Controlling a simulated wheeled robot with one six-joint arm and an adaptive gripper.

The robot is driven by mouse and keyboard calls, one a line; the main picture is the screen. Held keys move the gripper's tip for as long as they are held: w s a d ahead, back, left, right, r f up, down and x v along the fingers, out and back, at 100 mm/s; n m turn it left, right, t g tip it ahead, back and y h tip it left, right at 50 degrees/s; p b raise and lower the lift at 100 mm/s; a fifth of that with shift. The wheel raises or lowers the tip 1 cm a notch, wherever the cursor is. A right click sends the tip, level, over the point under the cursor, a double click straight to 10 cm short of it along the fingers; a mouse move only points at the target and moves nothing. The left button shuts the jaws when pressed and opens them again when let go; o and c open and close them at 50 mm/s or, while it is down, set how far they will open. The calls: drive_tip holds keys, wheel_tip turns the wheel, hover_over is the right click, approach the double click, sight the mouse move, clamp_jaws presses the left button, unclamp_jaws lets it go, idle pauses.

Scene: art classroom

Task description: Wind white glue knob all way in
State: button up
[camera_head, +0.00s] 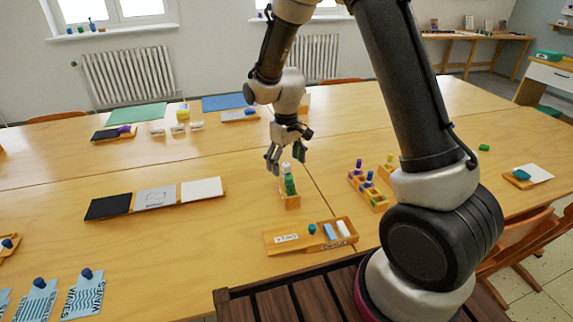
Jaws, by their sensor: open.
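A green glue stick (290,184) with a white knob (286,168) on top stands upright in a small wooden holder (290,201) on the table, below the middle of the picture. My gripper (286,156) points down over it, open, with one finger to the left of the knob and one to the right. The fingertips are about level with the knob or a little above. I cannot tell whether either finger touches it. The base of the stick is hidden inside the holder.
A labelled wooden tray (272,249) with small teal, blue and white items lies in front of the holder. A wooden rack (372,201) with several purple, blue and yellow pieces stands to its right. Black, sketched and white panels lie left. The table (245,215) between is bare.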

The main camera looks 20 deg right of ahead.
drive_tip(key=m, duration=1.1)
drive_tip(key=shift+m, duration=0.3)
drive_tip(key=shift+c, duration=0.4)
drive_tip(key=c, duration=1.5)
drive_tip(key=shift+o, duration=0.2)
